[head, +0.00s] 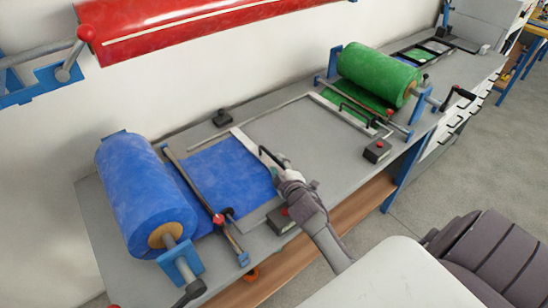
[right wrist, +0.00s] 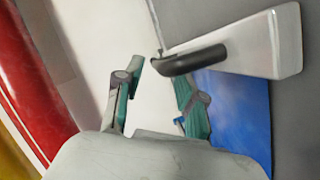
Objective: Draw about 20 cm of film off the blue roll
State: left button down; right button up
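The blue roll (head: 140,190) sits on its holder at the left end of the bench. Its blue film (head: 232,172) lies flat on the bench and reaches the pale metal bar (head: 254,148), which has a black handle (head: 270,157). In the right wrist view, the film (right wrist: 238,105) shows under the bar (right wrist: 285,45). My right gripper (head: 281,174) is at the handle. Its fingers (right wrist: 158,76) are apart, with one end of the black handle (right wrist: 198,60) just at the fingertips; I cannot tell whether they touch. My left gripper is not in view.
Small boxes with red buttons (head: 282,221) stand by the bench's front edge. A green roll (head: 378,76) is farther right, and a red roll (head: 185,28) hangs above. The grey bench (head: 310,135) is clear mid-way.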

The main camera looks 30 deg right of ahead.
aim_at(276, 162)
jog(key=shift+x, duration=2.1)
jog(key=shift+s, duration=0.1)
jog(key=shift+c, duration=0.2)
grip_shut()
